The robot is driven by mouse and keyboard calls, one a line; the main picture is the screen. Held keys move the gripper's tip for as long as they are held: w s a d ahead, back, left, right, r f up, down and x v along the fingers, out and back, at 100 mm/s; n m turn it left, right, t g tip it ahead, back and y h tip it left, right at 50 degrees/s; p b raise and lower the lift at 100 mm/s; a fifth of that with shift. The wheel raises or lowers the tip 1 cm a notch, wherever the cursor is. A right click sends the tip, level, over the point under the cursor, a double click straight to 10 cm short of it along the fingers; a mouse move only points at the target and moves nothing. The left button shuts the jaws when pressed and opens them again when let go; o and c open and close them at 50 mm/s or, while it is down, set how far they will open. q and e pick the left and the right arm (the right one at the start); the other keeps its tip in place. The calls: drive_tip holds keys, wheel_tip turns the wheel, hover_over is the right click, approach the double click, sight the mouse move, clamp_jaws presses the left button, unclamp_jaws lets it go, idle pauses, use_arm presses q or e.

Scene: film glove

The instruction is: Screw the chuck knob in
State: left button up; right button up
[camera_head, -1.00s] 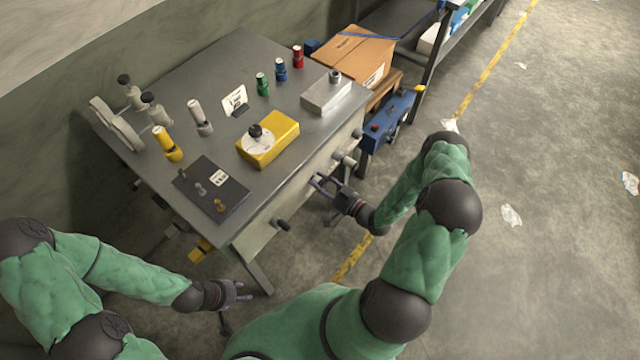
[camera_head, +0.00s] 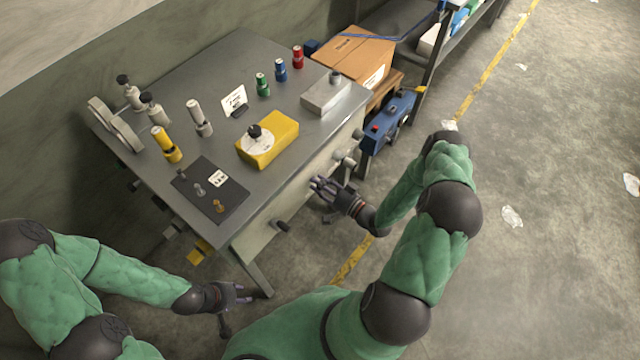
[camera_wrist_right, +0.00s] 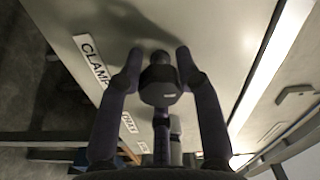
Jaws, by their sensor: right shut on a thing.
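A dark round knob (camera_wrist_right: 161,88) with a small pale mark sits between the fingers of my right gripper (camera_wrist_right: 158,62), against the pale front panel of the bench (camera_wrist_right: 228,45). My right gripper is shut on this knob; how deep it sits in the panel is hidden. In the head view, my right gripper (camera_head: 318,184) is at the bench front, below the top edge, and hides the knob. My left gripper (camera_head: 242,292) appears open and empty, low beside the bench's near leg.
A "CLAMP" label (camera_wrist_right: 90,60) is on the panel. Another dark knob (camera_head: 281,225) and grey knobs (camera_head: 345,160) project from the bench front. A yellow block (camera_head: 267,140), a dark mat (camera_head: 209,188) and several coloured cylinders stand on the bench top. Floor at right is mostly clear.

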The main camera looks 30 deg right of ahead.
drive_tip(key=shift+s+a+f, duration=0.1)
drive_tip(key=shift+a+f, duration=0.05)
drive_tip(key=o, duration=1.2)
drive_tip(key=v, duration=1.2)
